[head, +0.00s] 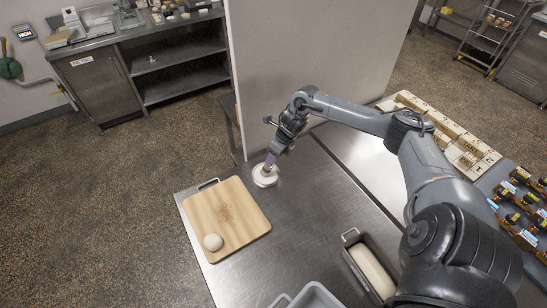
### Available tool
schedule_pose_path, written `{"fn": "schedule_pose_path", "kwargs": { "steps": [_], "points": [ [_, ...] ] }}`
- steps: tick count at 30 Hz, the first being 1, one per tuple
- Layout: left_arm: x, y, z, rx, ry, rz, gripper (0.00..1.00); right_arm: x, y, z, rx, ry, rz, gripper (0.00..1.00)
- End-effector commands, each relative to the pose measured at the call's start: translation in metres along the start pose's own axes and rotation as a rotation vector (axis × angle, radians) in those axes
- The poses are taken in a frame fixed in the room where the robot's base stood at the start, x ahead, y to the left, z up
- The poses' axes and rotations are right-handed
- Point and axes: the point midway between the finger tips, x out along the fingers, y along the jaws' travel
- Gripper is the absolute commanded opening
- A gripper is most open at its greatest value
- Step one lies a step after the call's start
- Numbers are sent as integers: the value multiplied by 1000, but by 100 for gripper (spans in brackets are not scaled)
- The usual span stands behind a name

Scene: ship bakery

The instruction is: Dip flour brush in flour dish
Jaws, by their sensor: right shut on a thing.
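My right gripper (275,151) points down at the far side of the steel table and is shut on the flour brush (270,161), which has a purplish part showing below the fingers. The brush's lower end is over or in the small round white flour dish (264,181). I cannot tell whether the bristles touch the flour. The dish stands on the table just right of the cutting board. My left gripper is not in view.
A wooden board (226,222) with a dough ball (213,242) lies left of the dish. A loaf tin (352,237) with dough and a grey bin (312,297) stand nearer. A white partition (310,70) rises behind the dish. Boxes (462,160) line the right side.

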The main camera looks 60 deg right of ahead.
Motion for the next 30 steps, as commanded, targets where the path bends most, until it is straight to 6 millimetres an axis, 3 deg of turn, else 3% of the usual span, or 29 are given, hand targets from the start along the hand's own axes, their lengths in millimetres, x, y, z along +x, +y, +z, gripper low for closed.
{"fn": "schedule_pose_path", "kwargs": {
  "steps": [14, 30],
  "points": [
    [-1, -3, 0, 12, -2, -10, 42, -1, 0, -1, 1, 3, -1, 3],
    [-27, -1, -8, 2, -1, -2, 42, -39, 7, 12, 0, 1, -2, 3]
  ]
}}
